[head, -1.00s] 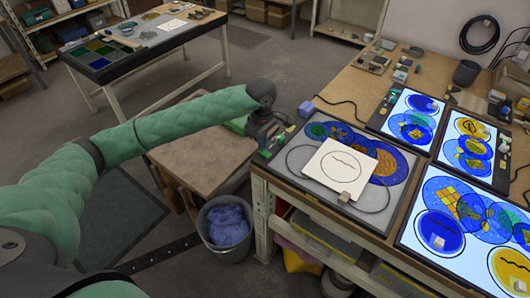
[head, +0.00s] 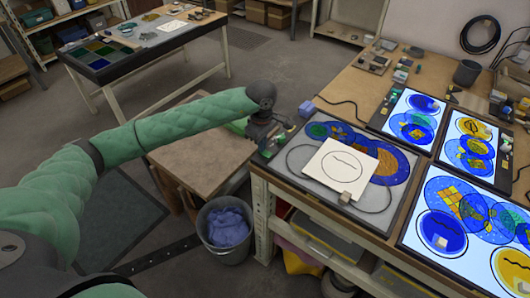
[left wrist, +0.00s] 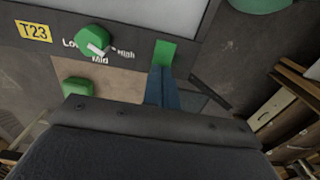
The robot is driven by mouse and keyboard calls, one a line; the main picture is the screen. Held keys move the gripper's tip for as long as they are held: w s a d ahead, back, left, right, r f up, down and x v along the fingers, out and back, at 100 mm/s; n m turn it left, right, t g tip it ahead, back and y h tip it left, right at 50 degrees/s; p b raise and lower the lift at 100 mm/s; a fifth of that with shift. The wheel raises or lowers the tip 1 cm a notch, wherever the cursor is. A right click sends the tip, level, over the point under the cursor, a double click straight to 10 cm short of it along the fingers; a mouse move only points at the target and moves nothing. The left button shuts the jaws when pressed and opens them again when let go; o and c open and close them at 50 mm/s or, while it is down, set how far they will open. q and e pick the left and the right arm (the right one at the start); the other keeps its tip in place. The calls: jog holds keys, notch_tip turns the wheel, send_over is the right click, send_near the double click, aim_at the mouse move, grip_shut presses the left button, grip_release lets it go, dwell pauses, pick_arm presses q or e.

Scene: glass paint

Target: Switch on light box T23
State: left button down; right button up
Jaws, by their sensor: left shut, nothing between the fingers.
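Light box T23 (head: 345,212) is the near-left panel on the bench in the head view. Its surface is dull grey, unlit beside the bright panels. In the left wrist view its edge carries a yellow T23 label (left wrist: 34,31) and a green knob (left wrist: 92,40) marked Low, Mid and High. A green square piece (left wrist: 163,53), apparently a switch, is right of the knob. My right gripper is not in view.
A white card with a drawn circle (head: 333,180) and blue round glass designs (head: 386,163) lie on the box, with a dark cable around them. Lit panels (head: 408,112) stand to the right. A wooden side table (head: 195,150) and a grey bucket (head: 229,250) are at left.

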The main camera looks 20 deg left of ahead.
pick_arm(q)
jog(key=shift+f, duration=0.15)
jog(key=shift+r, duration=3.55)
